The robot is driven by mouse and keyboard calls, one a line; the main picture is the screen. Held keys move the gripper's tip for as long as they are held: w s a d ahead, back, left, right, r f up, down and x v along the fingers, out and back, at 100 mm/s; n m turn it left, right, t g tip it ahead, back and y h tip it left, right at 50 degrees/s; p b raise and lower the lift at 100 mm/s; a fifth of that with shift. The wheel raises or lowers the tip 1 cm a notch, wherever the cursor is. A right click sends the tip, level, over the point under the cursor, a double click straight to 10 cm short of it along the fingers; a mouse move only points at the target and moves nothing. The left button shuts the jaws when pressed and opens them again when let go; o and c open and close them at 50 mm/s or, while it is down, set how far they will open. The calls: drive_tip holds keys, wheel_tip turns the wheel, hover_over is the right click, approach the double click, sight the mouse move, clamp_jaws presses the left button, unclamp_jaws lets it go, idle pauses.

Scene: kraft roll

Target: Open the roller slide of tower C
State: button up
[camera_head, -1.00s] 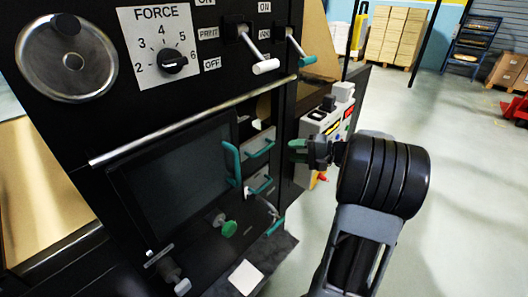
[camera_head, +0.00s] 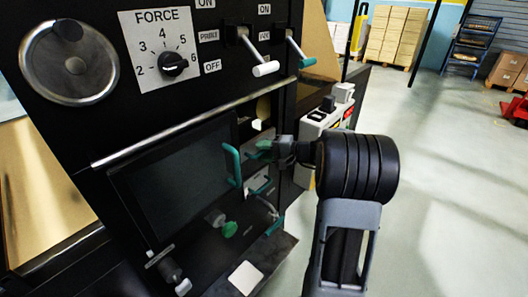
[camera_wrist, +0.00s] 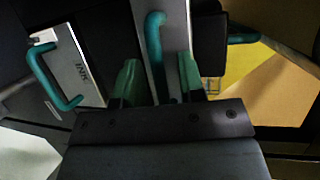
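My gripper (camera_head: 260,150) is at the light drawer fronts on the right side of the black machine. In the wrist view the green fingers of my gripper (camera_wrist: 159,62) are apart. A teal handle (camera_wrist: 155,35) on a pale narrow front (camera_wrist: 180,22) lies between them, with a gap on each side. A second light front (camera_wrist: 88,75) with a teal handle (camera_wrist: 52,68) is at the left. In the head view my gripper partly hides the upper drawer. No tower letter can be read, so I cannot tell which slide is tower C's.
A long teal handle (camera_head: 232,165) stands beside the dark screen (camera_head: 180,175). A metal rail (camera_head: 190,122) crosses above.

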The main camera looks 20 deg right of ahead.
drive_tip(key=shift+c, duration=0.3)
clamp_jaws()
